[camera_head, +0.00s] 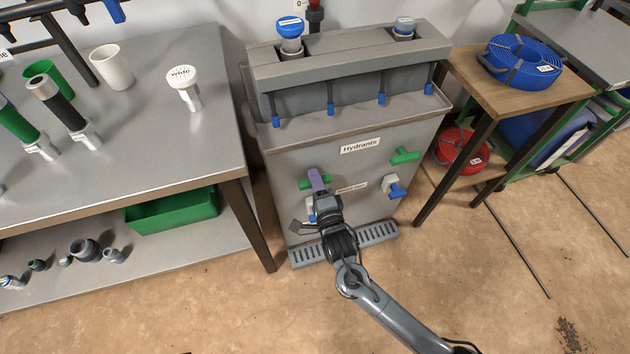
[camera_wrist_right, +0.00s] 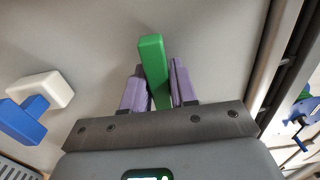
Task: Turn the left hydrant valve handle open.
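The left hydrant valve has a green handle (camera_head: 304,185) on the front of the grey hydrant cabinet (camera_head: 290,157), partly hidden by my right gripper. My right gripper (camera_head: 318,181) reaches it from the front, its purple fingers over the handle's middle. In the right wrist view the green handle (camera_wrist_right: 154,65) stands between the two purple fingers (camera_wrist_right: 157,88), one close on each side, with no clear gap; they appear shut on it. The handle lies roughly level in the head view. My left gripper is in neither view.
A blue handle on a white fitting (camera_wrist_right: 35,105) is left of my fingers in the wrist view. The right hydrant has a green handle (camera_head: 405,156) and a blue one (camera_head: 397,192). A metal workbench (camera_head: 150,150) stands left, a wooden table (camera_head: 480,80) right. A floor grate (camera_head: 375,233) lies below.

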